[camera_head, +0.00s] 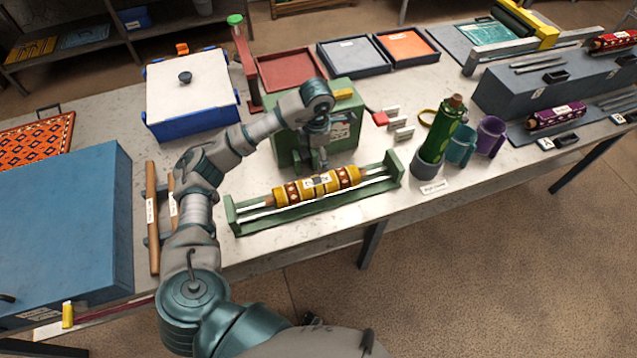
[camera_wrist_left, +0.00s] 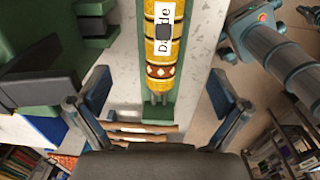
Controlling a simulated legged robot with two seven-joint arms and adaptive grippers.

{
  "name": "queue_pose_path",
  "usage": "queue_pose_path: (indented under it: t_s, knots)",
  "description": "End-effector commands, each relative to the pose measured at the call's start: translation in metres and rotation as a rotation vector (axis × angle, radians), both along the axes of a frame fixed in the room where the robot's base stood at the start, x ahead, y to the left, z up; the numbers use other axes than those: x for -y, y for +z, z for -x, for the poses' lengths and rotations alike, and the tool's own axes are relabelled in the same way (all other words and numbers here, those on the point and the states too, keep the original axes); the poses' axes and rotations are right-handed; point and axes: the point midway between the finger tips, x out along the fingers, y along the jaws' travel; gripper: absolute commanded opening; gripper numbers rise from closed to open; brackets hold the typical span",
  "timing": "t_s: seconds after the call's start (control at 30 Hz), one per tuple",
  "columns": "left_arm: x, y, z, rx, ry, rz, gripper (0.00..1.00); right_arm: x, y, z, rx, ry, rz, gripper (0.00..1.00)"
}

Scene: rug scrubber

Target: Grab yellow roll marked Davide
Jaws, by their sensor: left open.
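The yellow roll (camera_head: 345,177) has red and white patterns and a white label. It lies across a green cradle (camera_head: 238,219) at the table's front edge. In the wrist view the roll (camera_wrist_left: 164,73) shows upper middle, its label partly covered by a small dark square but readable as "Da…de". My left gripper (camera_head: 314,162) hangs just above and behind the roll's middle in the head view. In the wrist view its fingers (camera_wrist_left: 160,100) are spread wide on both sides with nothing between them, and the roll lies beyond them.
A green box (camera_head: 345,97) stands directly behind the cradle. A blue box (camera_head: 65,220) and brown rods (camera_head: 152,215) lie left. Open floor lies in front.

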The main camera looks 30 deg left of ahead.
Motion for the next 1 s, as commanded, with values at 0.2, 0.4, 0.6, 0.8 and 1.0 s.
queue_pose_path:
  t_s: [0.2, 0.4, 0.6, 0.8, 1.0]
  knots:
    - [0.000, -0.053, 0.000, -0.009, -0.002, 0.001, 1.00, 0.001, 0.005, 0.002, -0.003, 0.000, 0.002, 0.00]
    - [-0.002, -0.094, -0.001, -0.008, -0.002, 0.004, 1.00, 0.002, 0.008, 0.002, -0.003, 0.000, 0.003, 0.00]
    - [-0.002, -0.112, -0.001, -0.005, -0.003, 0.005, 1.00, 0.002, 0.010, 0.002, -0.003, 0.000, 0.003, 0.00]
    - [-0.001, -0.138, -0.001, -0.007, -0.002, 0.006, 1.00, 0.002, 0.018, 0.001, -0.001, 0.000, 0.002, 0.00]
    - [-0.001, -0.162, -0.002, -0.004, -0.003, 0.006, 1.00, 0.002, 0.019, 0.000, 0.000, 0.000, 0.002, 0.00]
